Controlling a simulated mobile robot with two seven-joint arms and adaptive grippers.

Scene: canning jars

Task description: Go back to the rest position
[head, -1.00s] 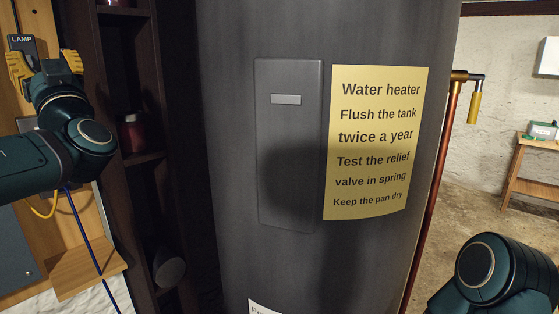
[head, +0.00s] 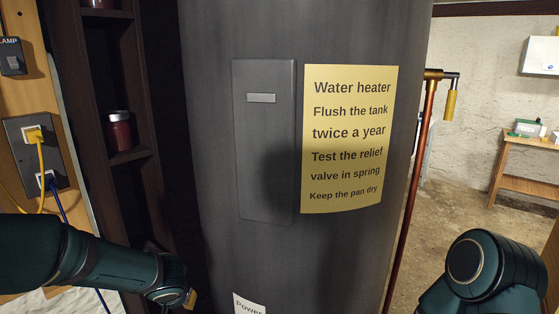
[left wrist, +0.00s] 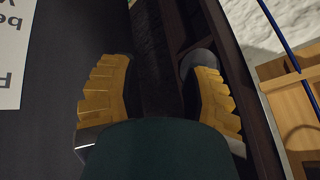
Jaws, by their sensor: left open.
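My left gripper shows in the left wrist view (left wrist: 160,95) with its two yellow fingers spread apart and nothing between them. In the head view my left arm comes in low from the left, and only a bit of a yellow finger (head: 191,298) shows at its end, in front of the dark shelf's lower part. My right arm shows at the lower right of the head view, but its gripper is out of the picture.
The grey water heater (head: 215,190) with a yellow sign (head: 349,140) fills the middle. A dark shelf (head: 141,153) with red jars (head: 119,131) stands left. A wall outlet (head: 35,155) holds a yellow and a blue plug, under a LAMP switch (head: 12,57). A copper pipe (head: 411,190) runs right.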

